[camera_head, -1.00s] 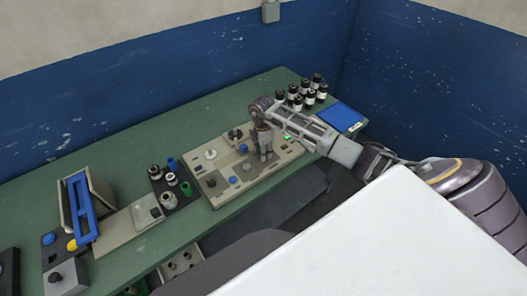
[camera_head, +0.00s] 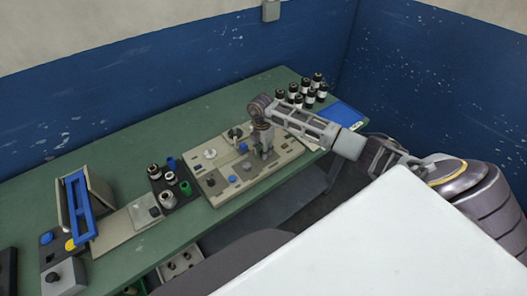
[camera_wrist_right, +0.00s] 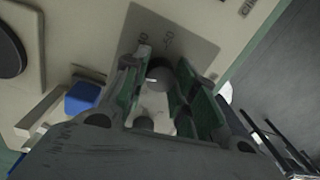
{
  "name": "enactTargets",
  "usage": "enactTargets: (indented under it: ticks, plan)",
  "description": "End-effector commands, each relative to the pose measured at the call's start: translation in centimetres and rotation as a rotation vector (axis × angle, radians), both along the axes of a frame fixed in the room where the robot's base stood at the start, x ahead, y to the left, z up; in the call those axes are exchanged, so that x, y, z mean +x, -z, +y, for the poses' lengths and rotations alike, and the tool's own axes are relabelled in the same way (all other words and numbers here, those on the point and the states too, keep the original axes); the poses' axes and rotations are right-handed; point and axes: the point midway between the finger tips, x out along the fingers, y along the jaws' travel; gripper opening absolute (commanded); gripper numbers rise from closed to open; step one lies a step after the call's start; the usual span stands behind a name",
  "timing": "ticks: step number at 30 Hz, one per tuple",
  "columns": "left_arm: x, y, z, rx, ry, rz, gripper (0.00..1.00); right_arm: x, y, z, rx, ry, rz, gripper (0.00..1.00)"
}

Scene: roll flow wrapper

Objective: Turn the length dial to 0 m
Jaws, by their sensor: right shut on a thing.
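A beige machine panel (camera_head: 213,190) with several knobs and buttons lies on the green bench. My right gripper (camera_head: 265,154) points down onto the panel's right half. Behind the dial is a dark grey scale plate (camera_wrist_right: 180,35) with numbers that look like 40 and 50. The dial's pointer is too hidden to read, and I cannot confirm its name. My left gripper is not in view.
In the wrist view a blue button (camera_wrist_right: 82,97) sits left of the fingers and a large black knob (camera_wrist_right: 10,50) farther left. Several dark bottles (camera_head: 306,90) and a blue tray (camera_head: 346,114) stand at the back right. A blue-framed stand (camera_head: 78,205) is at left.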

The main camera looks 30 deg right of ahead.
Motion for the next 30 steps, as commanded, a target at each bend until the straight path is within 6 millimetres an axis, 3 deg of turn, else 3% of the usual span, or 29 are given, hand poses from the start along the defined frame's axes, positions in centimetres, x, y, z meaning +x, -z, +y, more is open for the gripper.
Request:
enactTargets:
  ticks: [30]
  plan:
    - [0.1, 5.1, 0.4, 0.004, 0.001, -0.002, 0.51, 0.1, 0.1, 0.0, -0.001, -0.913, -0.005, 0.04]
